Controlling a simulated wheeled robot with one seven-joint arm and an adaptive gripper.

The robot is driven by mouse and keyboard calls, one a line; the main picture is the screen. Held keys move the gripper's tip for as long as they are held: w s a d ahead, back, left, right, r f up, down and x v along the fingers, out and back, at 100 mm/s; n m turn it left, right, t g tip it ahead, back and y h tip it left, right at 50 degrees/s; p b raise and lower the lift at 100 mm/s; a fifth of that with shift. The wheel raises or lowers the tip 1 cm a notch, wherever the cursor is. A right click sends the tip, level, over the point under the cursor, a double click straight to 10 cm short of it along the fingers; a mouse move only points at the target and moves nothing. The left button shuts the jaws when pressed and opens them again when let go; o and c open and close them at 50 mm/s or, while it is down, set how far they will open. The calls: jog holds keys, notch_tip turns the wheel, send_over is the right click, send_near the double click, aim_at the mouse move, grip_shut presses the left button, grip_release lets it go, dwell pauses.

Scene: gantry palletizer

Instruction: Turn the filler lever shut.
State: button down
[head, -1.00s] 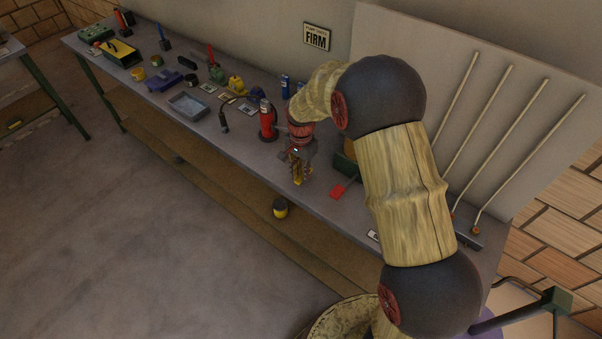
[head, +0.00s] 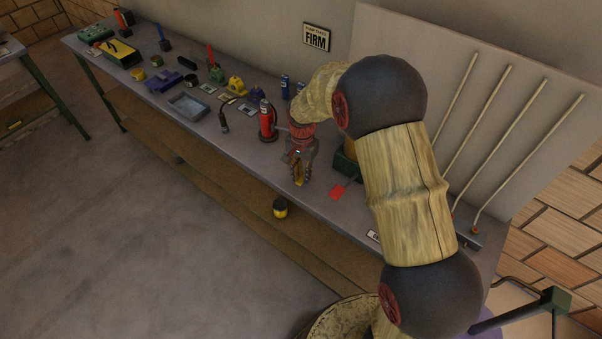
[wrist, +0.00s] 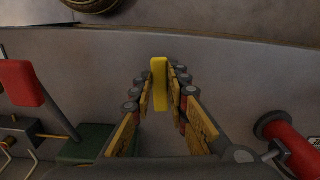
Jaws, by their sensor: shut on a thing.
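My gripper (head: 300,180) is over the front part of the long bench, pointing down. Its fingers are closed on a yellow bar (wrist: 160,85), seen between the fingertips in the wrist view. The bar's lower end and whatever it joins are hidden. A red paddle (head: 338,192) on a thin grey rod juts from a dark green box (head: 345,160), to the right of my gripper. In the wrist view the red paddle (wrist: 22,83) is at left, apart from the fingers, with its rod reaching the green base (wrist: 98,143). I cannot tell which part is the filler lever.
A red extinguisher-like bottle (head: 267,122) stands close left of my gripper. A dark torch-like tool (head: 223,122) and a grey tray (head: 189,106) lie farther left. A yellow-and-black round object (head: 280,208) sits below the bench's front edge. Slanted rods (head: 490,105) stand at right.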

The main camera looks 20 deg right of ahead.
jog(key=n, duration=0.1)
jog(key=d+n, duration=0.1)
jog(key=n, duration=0.1)
jog(key=s+n+p, duration=0.1)
jog(key=n, duration=0.1)
jog(key=shift+d, duration=0.35)
jog(key=n, duration=0.2)
jog(key=d+n, duration=0.1)
jog(key=n, duration=0.1)
jog(key=d+n+p, duration=0.1)
jog(key=shift+s+n, duration=0.15)
jog(key=shift+n, duration=0.25)
jog(key=n, duration=0.1)
jog(key=d+n, duration=0.1)
jog(key=n, duration=0.1)
jog(key=shift+d, duration=0.1)
jog(key=shift+w+d+n+p, duration=0.2)
jog(key=shift+d+n, duration=0.05)
jog(key=shift+n, duration=0.5)
jog(key=shift+w+d+n+p, duration=0.2)
jog(key=shift+n, duration=0.55)
jog(key=c, duration=1.8)
grip_release()
jog(key=shift+o, duration=0.4)
notch_tip(320, 180, up, 12)
